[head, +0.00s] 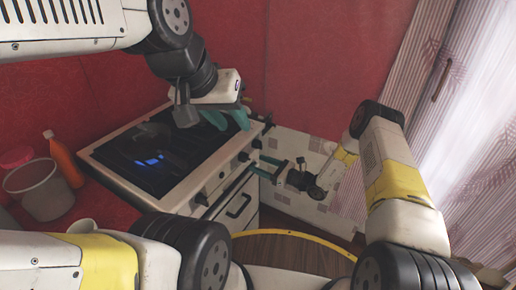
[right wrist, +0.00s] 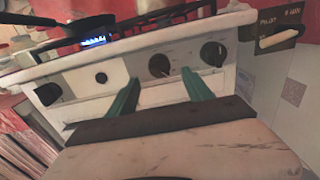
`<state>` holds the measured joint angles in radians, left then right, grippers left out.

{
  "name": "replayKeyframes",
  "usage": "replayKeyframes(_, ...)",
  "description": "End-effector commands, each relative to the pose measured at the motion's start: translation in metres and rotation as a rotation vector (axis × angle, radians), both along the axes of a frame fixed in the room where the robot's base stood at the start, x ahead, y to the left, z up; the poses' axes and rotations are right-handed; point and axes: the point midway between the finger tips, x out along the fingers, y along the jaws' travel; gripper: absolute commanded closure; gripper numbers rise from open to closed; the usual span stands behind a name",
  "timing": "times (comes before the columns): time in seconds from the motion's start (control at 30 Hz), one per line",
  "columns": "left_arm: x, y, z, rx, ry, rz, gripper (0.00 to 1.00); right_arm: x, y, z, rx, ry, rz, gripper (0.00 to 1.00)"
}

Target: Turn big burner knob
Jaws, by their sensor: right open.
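The stove (head: 120,143) has a dark top with a blue flame glow, and a light front panel with several knobs. In the right wrist view, a dark round knob (right wrist: 159,66) lies ahead between the fingertips of my right gripper (right wrist: 160,77); contact cannot be told. My right gripper (head: 262,166) is open at the stove front in the head view. My left gripper (head: 228,118) hangs over the stove's back right; its jaw state is unclear.
A dark pan (right wrist: 85,27) sits on the stove top near the flame. A grey bucket (head: 40,190) and an orange bottle (head: 64,158) stand left of the stove. An oven handle (head: 239,206) is below the knobs. A striped curtain (head: 400,80) hangs at right.

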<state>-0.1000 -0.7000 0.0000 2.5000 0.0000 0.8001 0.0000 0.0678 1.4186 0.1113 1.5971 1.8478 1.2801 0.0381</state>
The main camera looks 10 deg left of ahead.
Motion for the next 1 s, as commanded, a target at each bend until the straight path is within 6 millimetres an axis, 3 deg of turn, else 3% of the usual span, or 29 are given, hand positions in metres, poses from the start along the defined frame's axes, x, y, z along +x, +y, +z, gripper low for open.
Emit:
replayKeyframes(0.3,0.000,0.000,0.000,0.000,0.000,0.000,0.64,0.016,0.046,0.000,-0.002,-0.002,0.004,0.40)
replayKeyframes(0.7,0.000,0.000,0.000,0.000,0.000,0.000,0.64,0.019,0.055,0.000,-0.002,-0.002,0.002,0.40)
replayKeyframes(1.0,0.000,0.000,0.000,0.000,0.000,0.000,0.64,0.019,0.055,0.000,-0.002,-0.002,0.002,0.97)
